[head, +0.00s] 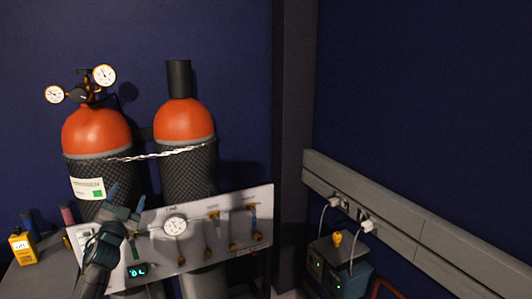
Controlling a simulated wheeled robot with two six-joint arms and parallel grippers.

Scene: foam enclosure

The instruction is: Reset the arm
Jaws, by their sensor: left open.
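My left arm comes in at the lower left of the head view. Its gripper (124,204) is open and empty, with the fingers pointing up in front of the left cylinder and the left end of the panel. I cannot tell whether it touches either. The white panel (225,215) carries a round gauge (175,225), several brass-coloured valves and a small lit display (137,271). My right gripper is not in view.
Two orange-topped gas cylinders (97,132) (186,122) stand behind the panel, with a chain across them. A yellow device (22,248) sits on a grey surface at left. A grey wall rail (400,220) with plugs runs at right, above dark boxes (338,265).

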